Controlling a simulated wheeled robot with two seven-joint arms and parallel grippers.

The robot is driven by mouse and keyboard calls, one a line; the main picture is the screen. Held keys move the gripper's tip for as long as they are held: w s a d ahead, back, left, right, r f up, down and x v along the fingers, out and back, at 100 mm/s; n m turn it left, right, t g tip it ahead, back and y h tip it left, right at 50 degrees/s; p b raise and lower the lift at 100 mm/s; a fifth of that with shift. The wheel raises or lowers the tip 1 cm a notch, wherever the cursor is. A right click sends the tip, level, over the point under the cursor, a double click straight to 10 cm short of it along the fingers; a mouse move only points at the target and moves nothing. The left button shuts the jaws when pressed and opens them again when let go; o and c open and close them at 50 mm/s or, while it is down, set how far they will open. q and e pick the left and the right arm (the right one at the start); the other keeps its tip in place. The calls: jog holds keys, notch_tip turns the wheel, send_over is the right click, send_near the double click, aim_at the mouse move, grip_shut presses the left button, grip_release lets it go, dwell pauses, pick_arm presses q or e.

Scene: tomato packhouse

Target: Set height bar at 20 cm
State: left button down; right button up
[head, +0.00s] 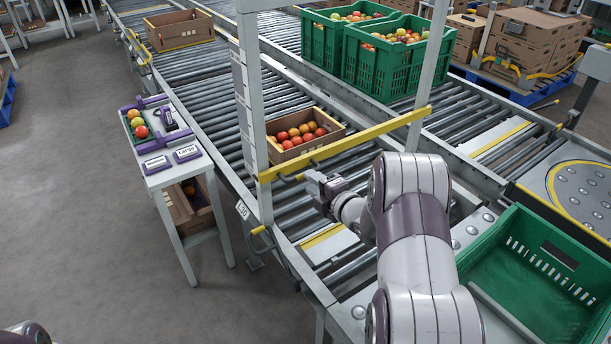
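The yellow height bar (350,143) spans the conveyor between two grey posts. Its left end meets the left post (250,60) low down, just above a crate's level. A white marked scale strip (241,105) runs along the left post; its numbers are too small to read. Dark handles (292,178) hang under the bar near its left end. My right gripper (318,184) is just below the bar, close to the handles; I cannot tell whether it touches them or whether its fingers are open. My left gripper is out of view.
A cardboard crate of tomatoes (342,133) sits on the rollers behind the bar. An empty brown crate (181,43) is farther up. Green crates (385,75) stand on the far conveyor; another green crate (535,295) is at lower right. A small label table (152,180) stands left.

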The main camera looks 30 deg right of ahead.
jog(key=p+v, duration=0.1)
jog(key=v, duration=0.7)
